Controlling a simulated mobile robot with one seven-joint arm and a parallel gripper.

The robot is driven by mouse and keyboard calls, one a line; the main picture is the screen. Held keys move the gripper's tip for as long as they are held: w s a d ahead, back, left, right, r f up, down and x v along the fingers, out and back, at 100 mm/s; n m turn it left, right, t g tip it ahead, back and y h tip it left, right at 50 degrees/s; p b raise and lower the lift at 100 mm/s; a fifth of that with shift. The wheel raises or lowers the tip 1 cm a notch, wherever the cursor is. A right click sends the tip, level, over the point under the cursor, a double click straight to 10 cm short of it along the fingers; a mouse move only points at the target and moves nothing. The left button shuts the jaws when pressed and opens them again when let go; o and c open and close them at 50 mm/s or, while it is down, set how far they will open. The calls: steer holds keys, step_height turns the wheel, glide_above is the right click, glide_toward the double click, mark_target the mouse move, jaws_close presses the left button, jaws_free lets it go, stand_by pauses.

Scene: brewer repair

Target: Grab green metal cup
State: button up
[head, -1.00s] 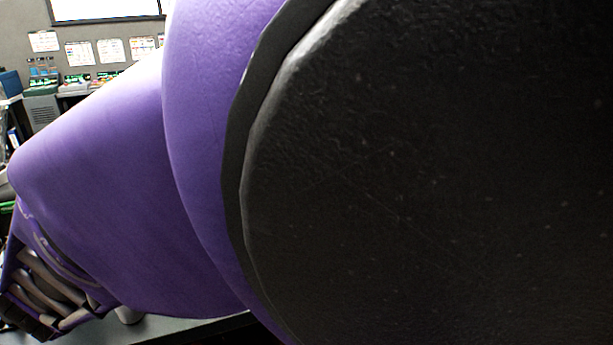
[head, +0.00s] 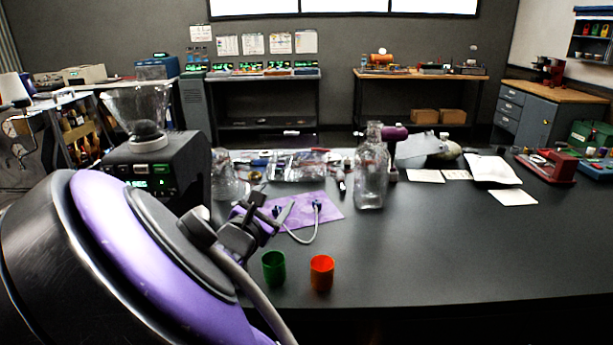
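The green metal cup (head: 274,268) stands upright near the front edge of the dark table in the head view, left of the orange-red cup (head: 321,272). My gripper (head: 273,207) shows above and slightly left of the green cup in the picture, in front of the purple mat. Its two dark fingers look spread apart, with nothing seen between them. It is not touching the green cup, which is fully in view.
A clear glass bottle (head: 370,175) stands behind the cups. A purple mat (head: 328,207) holds a looped cable. A coffee machine with a glass funnel (head: 150,160) stands at left.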

mark_target(278, 255)
steer(key=f+n, duration=0.2)
steer(key=f, duration=0.3)
steer(key=a+f+n, duration=0.1)
steer(key=f, duration=0.4)
steer(key=s+f+n, duration=0.1)
steer(key=f+n, duration=0.1)
steer(key=f, duration=0.3)
steer(key=shift+s+a+n+t, duration=0.1)
steer(key=shift+a+n+t, duration=0.05)
steer(key=shift+n+t, duration=0.2)
steer(key=shift+c, duration=1.1)
steer(key=shift+w+d+r, duration=0.15)
steer(key=shift+d, duration=0.35)
steer(key=shift+w+d+r, duration=0.1)
steer(key=shift+d+r, duration=0.05)
steer(key=shift+d, duration=0.3)
steer(key=c, duration=0.5)
steer(key=shift+s+a+f, duration=0.1)
steer(key=shift+a, duration=0.2)
steer(key=shift+c, duration=1.1)
steer(key=shift+d, duration=0.1)
jaws_close()
steer(key=r, duration=0.3)
steer(key=r+p, duration=0.1)
steer(key=r, duration=0.6)
steer(key=shift+w+r+p, duration=0.15)
steer(key=shift+w+p, duration=0.1)
steer(key=shift+p, duration=0.1)
steer(key=o, duration=1.1)
jaws_free()
